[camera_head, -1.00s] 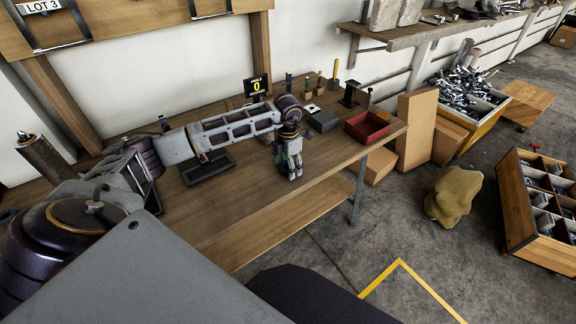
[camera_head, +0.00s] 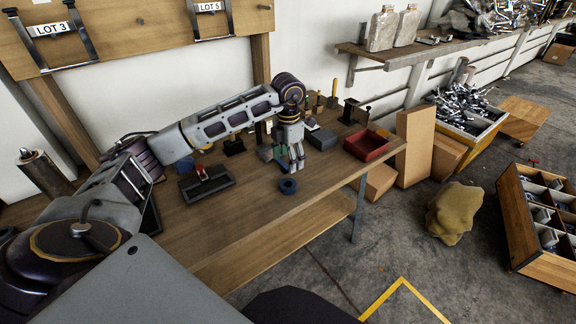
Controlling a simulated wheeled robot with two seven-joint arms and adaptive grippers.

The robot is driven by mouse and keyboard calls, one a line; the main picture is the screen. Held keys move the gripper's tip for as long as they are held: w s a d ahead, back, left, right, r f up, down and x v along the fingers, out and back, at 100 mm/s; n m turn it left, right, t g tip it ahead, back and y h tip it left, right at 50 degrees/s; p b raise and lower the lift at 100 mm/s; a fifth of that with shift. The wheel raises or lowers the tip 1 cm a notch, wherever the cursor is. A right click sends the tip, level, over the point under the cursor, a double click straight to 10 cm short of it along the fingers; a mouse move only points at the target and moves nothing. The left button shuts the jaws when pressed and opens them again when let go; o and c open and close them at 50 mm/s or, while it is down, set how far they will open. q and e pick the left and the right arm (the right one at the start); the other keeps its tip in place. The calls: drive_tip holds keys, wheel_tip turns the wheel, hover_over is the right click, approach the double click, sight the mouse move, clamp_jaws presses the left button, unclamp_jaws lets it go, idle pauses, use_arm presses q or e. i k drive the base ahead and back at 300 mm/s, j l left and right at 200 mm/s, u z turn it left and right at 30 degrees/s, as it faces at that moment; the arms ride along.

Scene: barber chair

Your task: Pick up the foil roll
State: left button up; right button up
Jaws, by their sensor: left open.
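A small dark blue roll (camera_head: 287,186) with a hole in its middle sits on the wooden workbench (camera_head: 240,215), near the front edge; it looks like the foil roll. My left gripper (camera_head: 291,168) hangs with its fingers down just above and behind the roll, as seen here. It is open and holds nothing; a gap shows between fingertips and roll. A green thing (camera_head: 265,153) is partly hidden beside the gripper. My right gripper is out of view.
A black tray-like base with a red part (camera_head: 207,184) lies left of the roll. A grey box (camera_head: 322,139) and a red bin (camera_head: 366,145) stand to the right. Several small tools stand behind. The bench front between the black base and the roll is clear.

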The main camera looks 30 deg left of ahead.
sight(40, 168)
drive_tip(key=u, duration=2.85)
